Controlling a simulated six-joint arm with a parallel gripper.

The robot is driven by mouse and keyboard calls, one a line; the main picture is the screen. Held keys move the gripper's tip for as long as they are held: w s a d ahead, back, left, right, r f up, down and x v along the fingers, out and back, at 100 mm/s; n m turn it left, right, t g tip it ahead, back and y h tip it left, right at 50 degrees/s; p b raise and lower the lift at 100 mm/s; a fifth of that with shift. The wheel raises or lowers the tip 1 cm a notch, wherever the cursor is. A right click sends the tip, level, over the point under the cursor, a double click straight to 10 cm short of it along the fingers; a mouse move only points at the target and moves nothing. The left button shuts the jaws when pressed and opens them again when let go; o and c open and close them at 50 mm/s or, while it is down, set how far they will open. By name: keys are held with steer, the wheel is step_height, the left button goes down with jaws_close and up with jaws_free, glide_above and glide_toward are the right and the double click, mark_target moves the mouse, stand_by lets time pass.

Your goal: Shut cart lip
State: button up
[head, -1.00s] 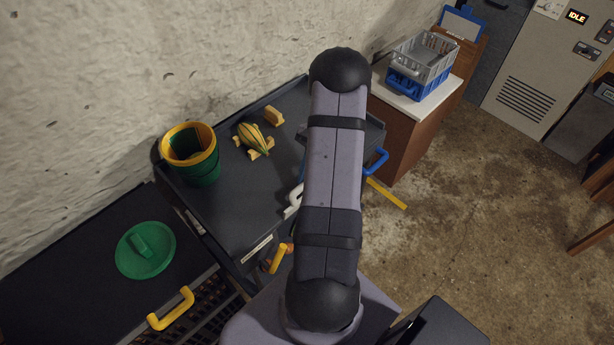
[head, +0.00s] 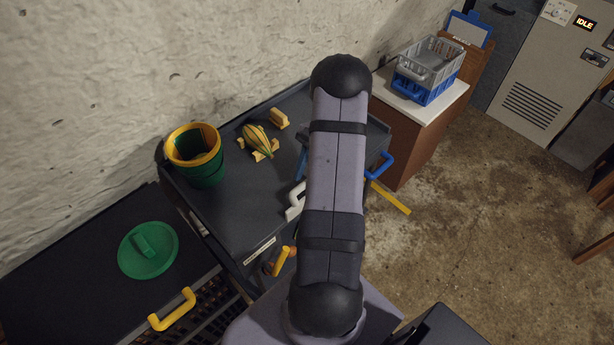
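The dark grey cart (head: 240,197) stands against the wall, with raised edges and a pale label strip on its front edge. A blue handle (head: 382,166) is at its right end. A yellow bar (head: 391,198) sticks out past the right end, below the blue handle; I cannot tell whether it is the lip. A white handle-like piece (head: 294,201) shows at the left of my arm. My arm crosses over the cart's right part and hides much of it. My gripper is not visible, so neither its state nor any contact shows.
On the cart are a green and yellow bucket (head: 207,172), a striped gourd (head: 257,139) and a yellow block (head: 279,118). A green lid (head: 148,250) lies on a dark surface at left. Stacked crates (head: 427,72) stand on a cabinet behind. Floor at right is clear.

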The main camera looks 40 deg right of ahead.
steer(key=shift+b+v, duration=1.25)
steer(key=shift+v, duration=2.4)
steer(key=w+a+r+n+h, duration=0.15)
steer(key=a+n, duration=0.35)
steer(key=a, duration=0.5)
steer(key=s+a+r+n+h, duration=0.1)
steer(key=s+a+n, duration=0.4)
steer(key=a+n, duration=0.3)
steer(key=s+a+n+h, duration=0.2)
steer(key=s+a+n, duration=0.35)
steer(key=a, duration=0.55)
steer(key=s+a+f+m+y+b, duration=0.15)
steer(key=a+f+m+b, duration=0.25)
steer(key=f+b, duration=1.85)
steer(key=w+a+f+m+y+b, duration=0.15)
steer(key=a+f+m+b, duration=0.25)
steer(key=f+b, duration=1.85)
steer(key=d+f+n+h+b, duration=0.1)
steer(key=d+f+n+b, duration=0.2)
steer(key=f+b, duration=1.2)
steer(key=d+f+n+h+b, duration=0.2)
steer(key=d+f+n+b, duration=0.2)
steer(key=f+b, duration=1.2)
steer(key=shift+s+d+f+b, duration=0.2)
steer(key=shift+d+f+b, duration=0.15)
steer(key=shift+d, duration=0.2)
